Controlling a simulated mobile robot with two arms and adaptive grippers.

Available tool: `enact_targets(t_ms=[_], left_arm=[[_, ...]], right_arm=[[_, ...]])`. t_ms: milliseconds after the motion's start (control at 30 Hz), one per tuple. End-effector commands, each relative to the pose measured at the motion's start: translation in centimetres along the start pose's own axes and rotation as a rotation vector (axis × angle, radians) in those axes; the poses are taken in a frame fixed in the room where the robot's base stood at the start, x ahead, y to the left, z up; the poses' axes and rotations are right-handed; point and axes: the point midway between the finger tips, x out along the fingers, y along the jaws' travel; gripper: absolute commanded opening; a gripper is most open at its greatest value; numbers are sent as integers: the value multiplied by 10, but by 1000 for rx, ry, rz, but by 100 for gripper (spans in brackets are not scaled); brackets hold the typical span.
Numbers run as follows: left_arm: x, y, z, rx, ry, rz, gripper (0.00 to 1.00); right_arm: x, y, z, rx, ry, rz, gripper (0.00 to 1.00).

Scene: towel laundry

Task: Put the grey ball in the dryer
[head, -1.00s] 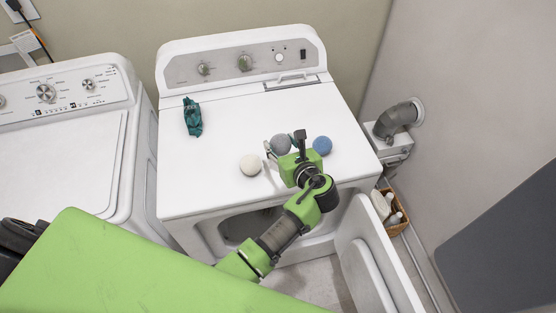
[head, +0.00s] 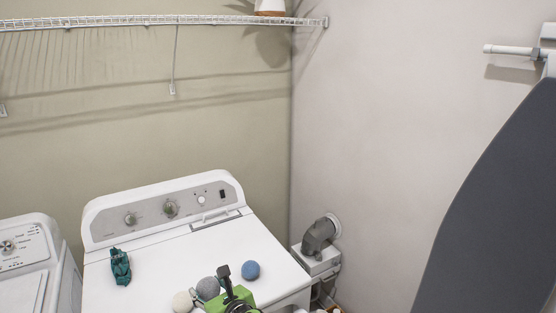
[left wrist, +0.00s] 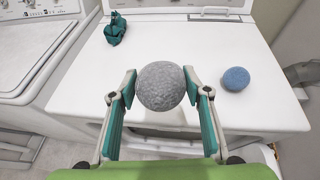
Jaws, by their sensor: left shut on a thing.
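The grey ball (head: 208,288) is at the front of the white dryer's (head: 162,262) top in the head view. My left gripper (head: 214,287) is around it. In the left wrist view the grey ball (left wrist: 162,86) sits between the two teal-padded fingers of my left gripper (left wrist: 160,78), which are shut on it. The ball appears over the dryer's (left wrist: 195,45) front edge; its height above the top is hard to judge. The dryer's door is outside the head view. My right gripper is not in view.
A crumpled teal cloth (head: 120,266) lies on the dryer's left side. A washer (head: 30,268) stands left. A grey vent duct (head: 318,238) and a dark board (head: 500,210) are at right.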

Motion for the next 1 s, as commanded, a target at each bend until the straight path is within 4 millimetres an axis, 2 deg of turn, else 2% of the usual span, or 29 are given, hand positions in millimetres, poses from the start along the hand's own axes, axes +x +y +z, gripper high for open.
enact_targets(t_ms=[33, 267, 600, 800, 1000], left_arm=[[-3, 4, -4, -2, -4, -4, 24], [-44, 32, -9, 8, -3, -28, 24], [-116, 86, -46, 47, -1, -112, 24], [-146, 116, -68, 69, 1, -165, 24], [-158, 129, -75, 81, 0, -190, 24]], right_arm=[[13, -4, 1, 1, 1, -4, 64], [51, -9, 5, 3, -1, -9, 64], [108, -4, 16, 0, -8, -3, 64], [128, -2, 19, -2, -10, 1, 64], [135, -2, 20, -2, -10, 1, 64]])
